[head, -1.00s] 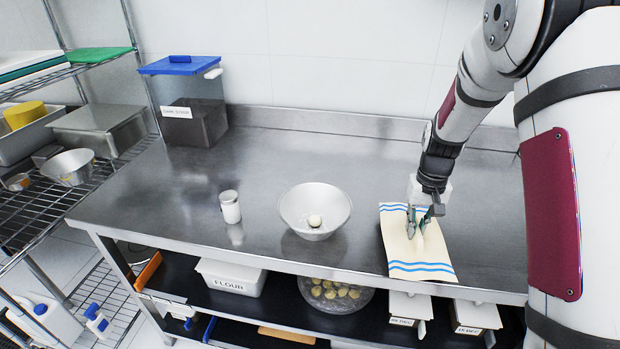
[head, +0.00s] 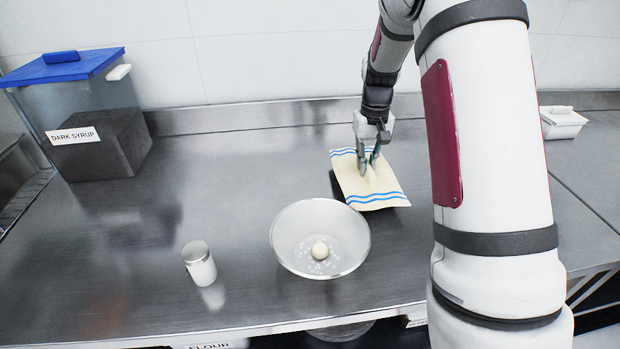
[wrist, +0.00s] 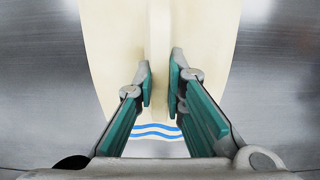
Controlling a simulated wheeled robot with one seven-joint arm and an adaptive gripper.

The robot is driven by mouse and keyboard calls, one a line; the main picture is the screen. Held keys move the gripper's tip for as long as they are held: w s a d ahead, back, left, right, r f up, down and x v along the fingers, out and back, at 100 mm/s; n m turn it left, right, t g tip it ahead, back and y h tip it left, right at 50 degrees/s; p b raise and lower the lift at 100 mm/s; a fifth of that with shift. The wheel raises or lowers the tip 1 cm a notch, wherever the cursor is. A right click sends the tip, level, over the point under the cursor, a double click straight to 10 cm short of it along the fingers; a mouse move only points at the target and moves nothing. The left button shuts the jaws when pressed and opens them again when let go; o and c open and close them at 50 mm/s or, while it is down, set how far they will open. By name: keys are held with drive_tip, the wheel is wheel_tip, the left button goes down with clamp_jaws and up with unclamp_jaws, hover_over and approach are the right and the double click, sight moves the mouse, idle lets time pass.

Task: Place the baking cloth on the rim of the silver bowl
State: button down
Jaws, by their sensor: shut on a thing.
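The baking cloth (head: 352,183) is cream with blue stripes at both ends. My gripper (head: 368,165) is shut on a pinched fold near its middle. The cloth seems raised a little, with a dark shadow at its left side. In the wrist view the cloth (wrist: 115,50) runs between my green-padded fingers (wrist: 160,85), with the fold standing up between them. The silver bowl (head: 290,235) stands on the steel counter, nearer the front and to the left of the cloth. A pale round ball (head: 320,251) and small white bits lie inside it. The cloth is apart from the bowl's rim.
A blue-lidded bin labelled dark syrup (head: 85,110) is at the back left. A small white container (head: 562,122) is at the right. The counter (head: 230,180) between bin and bowl is clear.

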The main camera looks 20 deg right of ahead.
drive_tip(key=p, duration=0.2)
hover_over(317, 190)
drive_tip(key=shift+f, duration=1.8)
drive_tip(key=shift+f, duration=0.1)
drive_tip(key=c, duration=1.7)
unclamp_jaws()
drive_tip(key=shift+o, duration=0.2)
